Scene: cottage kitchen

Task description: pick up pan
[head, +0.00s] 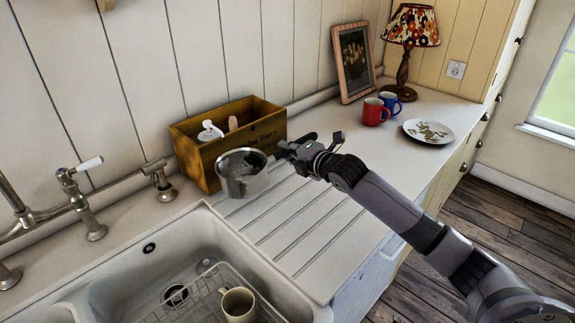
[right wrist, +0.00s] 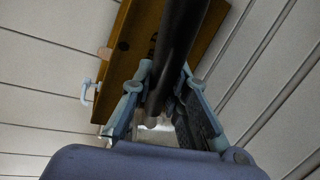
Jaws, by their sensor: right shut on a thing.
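The pan (head: 243,180) is a small round metal pot with a dark handle, in front of the wooden box in the head view. My right gripper (head: 287,149) comes in from the right and is shut on the pan's handle. In the right wrist view the dark handle (right wrist: 180,45) runs between the two fingers of the gripper (right wrist: 166,85). The pan looks roughly level; whether its base touches the drainboard cannot be told. The pan's bowl is hidden in the right wrist view. My left gripper is not in view.
A wooden box (head: 190,155) with bottles stands close behind the pan. A sink (head: 130,275) with a wire rack and a mug (head: 238,304) lies in front. A red mug (head: 373,112), blue mug (head: 392,104), plate (head: 428,131), picture frame (head: 354,62) and lamp (head: 411,25) stand farther right.

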